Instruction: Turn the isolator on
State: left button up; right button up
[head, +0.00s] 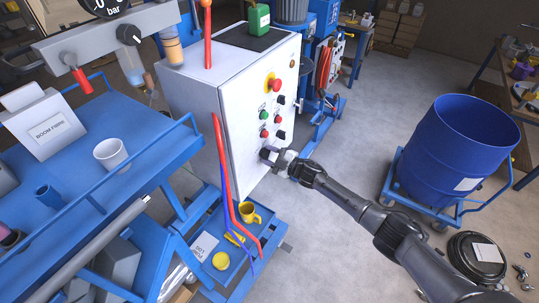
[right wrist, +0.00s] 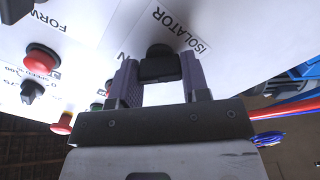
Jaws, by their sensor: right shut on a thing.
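The isolator is a black rotary knob (right wrist: 160,62) on the white panel, beside the printed word ISOLATOR in the right wrist view. My right gripper (right wrist: 161,78) has one finger on each side of the knob and is shut on it. Which position the knob points to cannot be told. My left gripper is not in view.
Above the gripper the panel carries a red emergency stop (head: 276,86), green and red buttons and black knobs. Red and blue hoses (head: 226,185) hang at the cabinet's left. A blue cart (head: 90,160) stands left, and a blue drum (head: 455,150) on a dolly right.

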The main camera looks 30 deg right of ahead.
jog(key=o, duration=0.9)
jog(key=shift+s, duration=0.15)
jog(key=shift+b+v, duration=1)
jog(key=shift+v, duration=5.8)
